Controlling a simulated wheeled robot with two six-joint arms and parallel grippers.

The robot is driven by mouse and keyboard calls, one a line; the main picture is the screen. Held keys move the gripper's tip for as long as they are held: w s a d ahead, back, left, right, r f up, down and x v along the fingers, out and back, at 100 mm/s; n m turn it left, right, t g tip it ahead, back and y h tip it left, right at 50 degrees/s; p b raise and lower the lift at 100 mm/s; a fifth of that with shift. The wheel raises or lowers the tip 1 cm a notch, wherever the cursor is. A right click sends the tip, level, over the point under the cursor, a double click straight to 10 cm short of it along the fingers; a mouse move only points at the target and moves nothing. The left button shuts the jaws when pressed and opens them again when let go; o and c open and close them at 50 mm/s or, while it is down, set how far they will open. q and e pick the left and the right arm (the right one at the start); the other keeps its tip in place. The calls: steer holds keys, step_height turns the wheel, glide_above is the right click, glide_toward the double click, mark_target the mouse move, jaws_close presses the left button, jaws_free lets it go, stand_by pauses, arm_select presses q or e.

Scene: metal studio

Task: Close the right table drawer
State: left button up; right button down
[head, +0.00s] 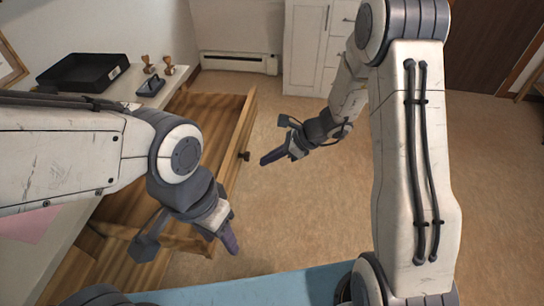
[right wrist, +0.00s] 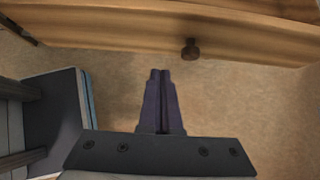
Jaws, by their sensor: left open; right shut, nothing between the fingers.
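The right table drawer (head: 239,132) is pulled well out from the table at the left. Its wooden front carries a small dark round knob (head: 244,156). My right gripper (head: 266,158) is shut and empty, just outside the drawer front, pointing toward it. In the right wrist view its closed fingers (right wrist: 160,100) point at the drawer front (right wrist: 120,38), slightly left of the knob (right wrist: 190,49), with floor visible between. My left gripper (head: 229,240) is open, near the drawer's near front corner. My left arm hides part of the drawer.
On the white tabletop (head: 150,92) are a black tray (head: 84,76), two wooden stamps (head: 149,64) and a dark ink pad (head: 150,88). A pink sheet (head: 32,222) lies nearer. White cabinets (head: 305,45) stand behind.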

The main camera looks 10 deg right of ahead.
steer(key=shift+w+a+f, duration=0.4)
steer(key=shift+a+f, duration=0.2)
steer(key=shift+a, duration=0.6)
steer(key=shift+w+a+f, duration=0.35)
steer(key=shift+a+f, duration=0.2)
steer(key=shift+a, duration=0.7)
steer(key=shift+w+a+f, duration=0.4)
steer(key=shift+a+f, duration=0.2)
steer(key=shift+a, duration=0.6)
